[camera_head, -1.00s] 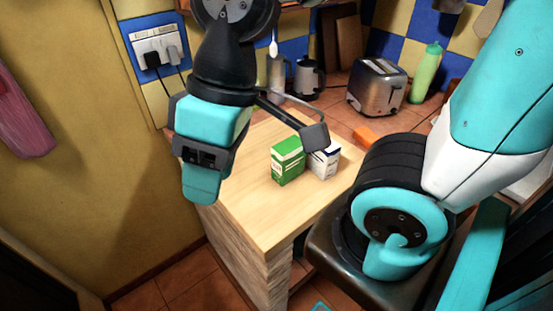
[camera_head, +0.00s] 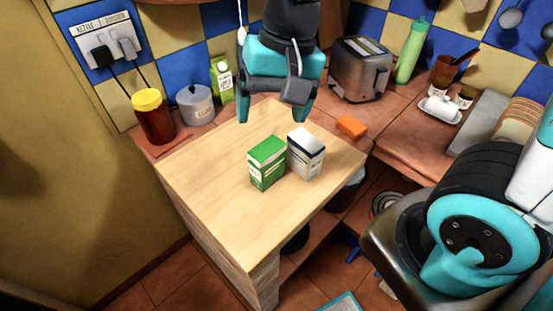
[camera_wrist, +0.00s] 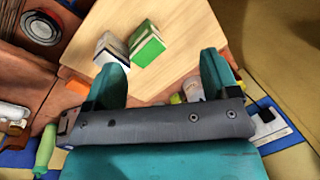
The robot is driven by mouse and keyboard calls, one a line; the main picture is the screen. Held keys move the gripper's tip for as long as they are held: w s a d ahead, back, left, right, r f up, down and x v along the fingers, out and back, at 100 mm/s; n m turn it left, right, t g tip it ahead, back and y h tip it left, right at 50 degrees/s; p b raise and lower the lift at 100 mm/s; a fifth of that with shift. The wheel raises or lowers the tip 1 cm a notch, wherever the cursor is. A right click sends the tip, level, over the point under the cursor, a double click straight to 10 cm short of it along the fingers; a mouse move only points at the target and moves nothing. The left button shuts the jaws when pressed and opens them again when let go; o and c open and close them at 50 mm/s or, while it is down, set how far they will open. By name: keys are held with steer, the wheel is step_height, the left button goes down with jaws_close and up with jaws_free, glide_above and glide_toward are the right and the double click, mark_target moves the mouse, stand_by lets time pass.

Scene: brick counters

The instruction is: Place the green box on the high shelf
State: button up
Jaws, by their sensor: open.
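The green box (camera_head: 267,164) stands upright on the light wooden counter top (camera_head: 215,200), beside a white and dark blue box (camera_head: 306,153). My gripper (camera_head: 273,108) is open and empty, above the far end of the wooden top, behind the two boxes in the head view. In the wrist view the green box (camera_wrist: 147,46) lies beyond the gap between the teal fingers (camera_wrist: 165,78), with the white and blue box (camera_wrist: 111,48) to its left. The fingers are apart from both boxes. I see no high shelf that I can make out in these frames.
A jar with a yellow lid (camera_head: 153,115), a grey pot (camera_head: 195,104) and a green-white carton (camera_head: 222,80) stand at the back left. A toaster (camera_head: 360,68), green bottle (camera_head: 411,50) and orange block (camera_head: 351,127) are at the right. The wooden top's front is clear.

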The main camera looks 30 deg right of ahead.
mark_target(267, 149)
steer(key=w+d+f+m+h, duration=0.25)
steer(key=w+f+m, duration=0.25)
steer(key=w+m, duration=0.55)
steer(key=shift+m, duration=0.75)
steer(key=f, duration=0.3)
steer(key=f+p, duration=0.1)
steer(key=f, duration=0.3)
steer(key=s+f+p, duration=0.1)
steer(key=f, duration=0.3)
steer(key=shift+d+f, duration=0.15)
steer(key=shift+d, duration=0.1)
steer(key=shift+w+d+f+p, duration=0.1)
steer(key=shift+f+p, duration=0.45)
steer(key=shift+f, duration=1)
steer(key=shift+w+f+p, duration=0.1)
steer(key=shift+f+p, duration=0.45)
steer(key=shift+f, duration=0.95)
steer(key=c, duration=1.1)
